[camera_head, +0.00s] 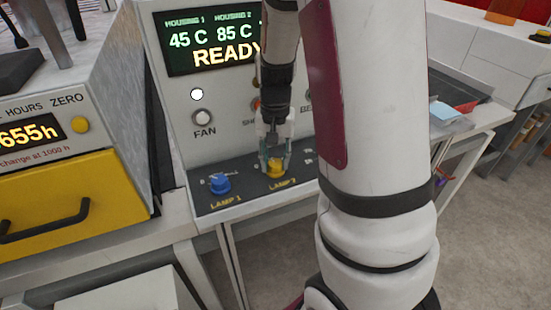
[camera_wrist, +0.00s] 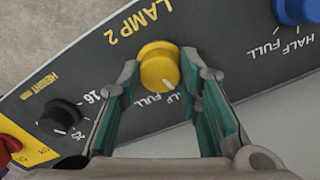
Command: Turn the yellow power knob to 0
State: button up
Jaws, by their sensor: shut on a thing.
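The yellow knob (camera_head: 275,169) labelled LAMP 2 sits on the dark sloping panel strip (camera_head: 240,197) of the machine. My gripper (camera_head: 274,160) comes down on it from above, its fingers on either side of the knob and shut on it. In the wrist view the knob (camera_wrist: 158,68) shows between the teal-padded fingertips (camera_wrist: 160,75). A small mark shows on the knob's edge near the printed HALF and FULL. The 0 of its scale cannot be made out.
A blue LAMP 1 knob (camera_head: 219,184) is left of the yellow one. A black HEIGHT knob (camera_wrist: 62,115) and a red control (camera_wrist: 10,144) on yellow stand on the other side. The FAN button (camera_head: 202,117) and READY display (camera_head: 211,42) are above.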

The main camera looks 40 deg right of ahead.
aim_at(275, 163)
jog(key=n, duration=0.5)
jog(key=shift+n+p, duration=0.3)
jog(key=shift+p, duration=0.1)
dwell(0.3)
jog(key=o, duration=1.1)
jog(key=shift+o, duration=0.2)
jog(key=shift+r, duration=0.1)
notch_tip(275, 163, up, 12)
